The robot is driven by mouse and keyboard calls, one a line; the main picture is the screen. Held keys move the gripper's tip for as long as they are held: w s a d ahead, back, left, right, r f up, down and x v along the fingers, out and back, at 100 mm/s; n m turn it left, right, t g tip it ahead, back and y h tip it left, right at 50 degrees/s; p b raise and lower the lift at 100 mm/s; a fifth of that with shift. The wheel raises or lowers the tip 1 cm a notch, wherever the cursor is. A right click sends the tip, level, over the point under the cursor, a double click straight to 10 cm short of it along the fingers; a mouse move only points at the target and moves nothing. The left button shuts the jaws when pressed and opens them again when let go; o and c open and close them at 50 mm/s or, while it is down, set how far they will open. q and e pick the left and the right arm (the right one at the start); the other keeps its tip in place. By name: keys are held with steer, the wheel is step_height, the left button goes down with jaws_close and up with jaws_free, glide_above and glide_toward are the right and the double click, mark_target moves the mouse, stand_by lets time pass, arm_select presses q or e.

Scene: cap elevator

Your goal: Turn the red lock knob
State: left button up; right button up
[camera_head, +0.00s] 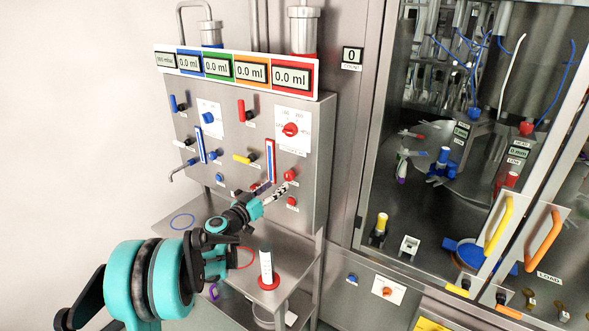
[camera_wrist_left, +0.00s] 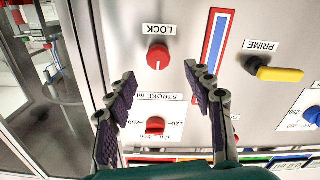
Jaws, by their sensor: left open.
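The red lock knob (camera_wrist_left: 158,57) sits on the steel panel under an upside-down LOCK label in the left wrist view. It is round with a white line on its face. It also shows in the head view (camera_head: 290,174) at the panel's lower right. My left gripper (camera_head: 284,189) is just in front of the panel, beside and slightly below the knob. In the left wrist view the gripper (camera_wrist_left: 163,82) is open and empty, its two fingers apart. The knob appears beyond the fingertips, between their lines; no contact is seen. My right gripper is not in view.
A red stroke dial (camera_wrist_left: 155,126), a red-and-blue bar (camera_wrist_left: 217,45) and a yellow prime lever (camera_wrist_left: 275,73) are close to the knob. A white cylinder on a red base (camera_head: 266,268) stands on the shelf below. A glass-fronted cabinet (camera_head: 372,120) is at the right.

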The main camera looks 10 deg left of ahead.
mark_target(287, 177)
arm_select(q)
steer(key=x, duration=0.7)
steer(key=shift+d+b, duration=0.1)
steer(key=shift+b, duration=0.3)
steer(key=c, duration=1.2)
